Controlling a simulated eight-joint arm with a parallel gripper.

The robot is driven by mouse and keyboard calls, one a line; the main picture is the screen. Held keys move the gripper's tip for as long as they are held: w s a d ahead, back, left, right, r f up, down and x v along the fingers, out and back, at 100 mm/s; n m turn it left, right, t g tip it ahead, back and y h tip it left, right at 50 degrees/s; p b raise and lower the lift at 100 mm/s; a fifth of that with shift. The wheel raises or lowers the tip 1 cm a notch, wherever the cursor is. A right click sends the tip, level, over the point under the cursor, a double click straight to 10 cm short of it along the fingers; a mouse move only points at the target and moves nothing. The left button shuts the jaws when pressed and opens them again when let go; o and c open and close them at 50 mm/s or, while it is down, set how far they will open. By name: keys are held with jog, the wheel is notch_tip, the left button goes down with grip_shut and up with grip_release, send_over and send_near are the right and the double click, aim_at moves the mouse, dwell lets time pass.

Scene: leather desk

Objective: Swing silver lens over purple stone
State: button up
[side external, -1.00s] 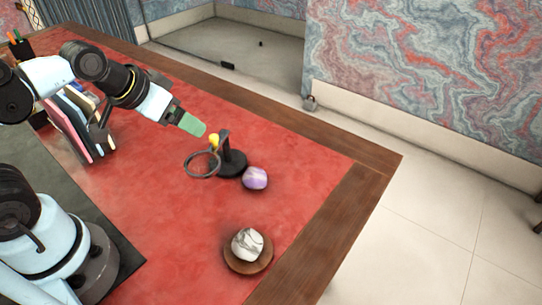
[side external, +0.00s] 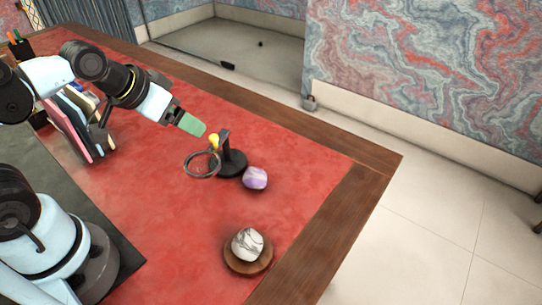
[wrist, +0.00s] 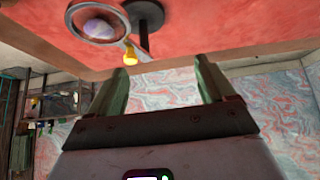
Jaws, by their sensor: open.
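The silver lens (side external: 187,171) is a round ring on a black stand (side external: 233,164) with a yellow knob (side external: 213,141). In the side view the ring hangs to the left of the stand. The purple stone (side external: 255,178) lies on the desk to the right of the stand, apart from the ring. In the wrist view the lens (wrist: 70,24) and yellow knob (wrist: 130,54) show at the top, with a purplish patch seen through the glass. My gripper (side external: 201,130) is open and empty, just above and left of the knob; its two green fingers (wrist: 162,75) are spread.
A white marbled stone (side external: 247,243) sits on a round wooden dish (side external: 249,267) at the front. Colored books (side external: 75,128) stand at the left. The red desk top between is clear; its wooden edge (side external: 335,222) runs along the right.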

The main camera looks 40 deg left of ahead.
aim_at(213, 136)
jog(key=shift+w+r, duration=0.1)
jog(key=shift+r, duration=0.05)
jog(key=c, duration=0.4)
jog(key=w+d+r+g, duration=0.1)
jog(key=r+g, duration=0.1)
jog(key=w+d+r+g, duration=0.1)
jog(key=d+r+g, duration=0.1)
jog(key=r, duration=0.1)
jog(key=w+d+r+g, duration=0.1)
jog(key=w+r+g, duration=0.1)
jog(key=g, duration=0.1)
jog(key=shift+d+r+n, duration=0.2)
jog(key=shift+r+n, duration=0.2)
jog(key=shift+c, duration=1.4)
jog(key=shift+f, duration=6)
jog(key=shift+c, duration=0.3)
grip_shut()
